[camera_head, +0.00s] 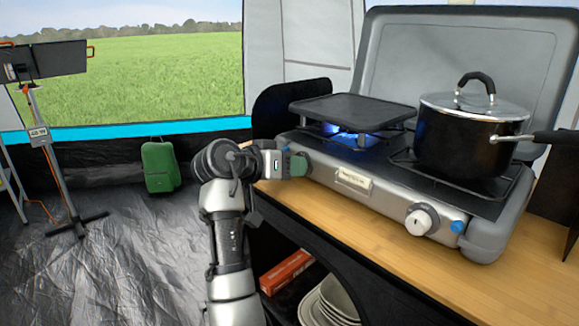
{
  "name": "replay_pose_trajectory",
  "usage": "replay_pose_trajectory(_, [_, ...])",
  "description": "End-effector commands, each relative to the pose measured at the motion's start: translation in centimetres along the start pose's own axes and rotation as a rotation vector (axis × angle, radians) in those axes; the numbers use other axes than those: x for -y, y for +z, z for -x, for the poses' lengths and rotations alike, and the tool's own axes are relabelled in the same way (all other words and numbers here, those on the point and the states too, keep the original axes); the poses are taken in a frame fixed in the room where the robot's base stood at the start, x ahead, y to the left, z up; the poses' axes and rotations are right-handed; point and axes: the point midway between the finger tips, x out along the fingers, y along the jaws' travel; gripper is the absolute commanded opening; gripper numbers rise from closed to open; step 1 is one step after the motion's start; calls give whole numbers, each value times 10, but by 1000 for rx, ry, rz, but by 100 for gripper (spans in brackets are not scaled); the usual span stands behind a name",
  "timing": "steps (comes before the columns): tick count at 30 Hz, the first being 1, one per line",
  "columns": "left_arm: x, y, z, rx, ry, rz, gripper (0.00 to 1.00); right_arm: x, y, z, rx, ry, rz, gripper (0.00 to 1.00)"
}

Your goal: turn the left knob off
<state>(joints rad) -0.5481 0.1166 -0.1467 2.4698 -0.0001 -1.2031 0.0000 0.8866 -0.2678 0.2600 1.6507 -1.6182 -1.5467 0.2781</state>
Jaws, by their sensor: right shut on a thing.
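The camp stove (385,195) stands on a wooden counter. A blue flame (352,138) burns at its left burner, under a flat black griddle (352,112). The left knob is hidden behind my right gripper (297,165), whose green-tipped fingers are at the left end of the stove's front panel. The gripper is shut there, apparently on the left knob. The white right knob (421,219) is in plain view on the front panel. My left gripper is not in view.
A black pot (463,142) with a glass lid sits on the right burner, its handle pointing right. The stove's raised lid (480,60) stands behind. Plates (335,300) and an orange box (286,271) are on the shelf below. The counter (390,245) is bare in front.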

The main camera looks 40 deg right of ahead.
Motion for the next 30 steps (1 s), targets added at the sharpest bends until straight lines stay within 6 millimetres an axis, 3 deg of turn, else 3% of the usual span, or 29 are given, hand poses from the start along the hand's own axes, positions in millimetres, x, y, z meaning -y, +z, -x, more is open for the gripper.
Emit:
replay_pose_trajectory(16, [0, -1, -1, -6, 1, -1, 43, 0, 0, 0, -1, -10, -28, 12])
replay_pose_trajectory(17, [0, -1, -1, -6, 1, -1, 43, 0, 0, 0, -1, -10, -28, 38])
replay_pose_trajectory(18, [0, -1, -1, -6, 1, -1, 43, 0, 0, 0, -1, -10, -28, 44])
replay_pose_trajectory(30, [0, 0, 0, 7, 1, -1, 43, -1, -2, -1, -2, -10, -28, 46])
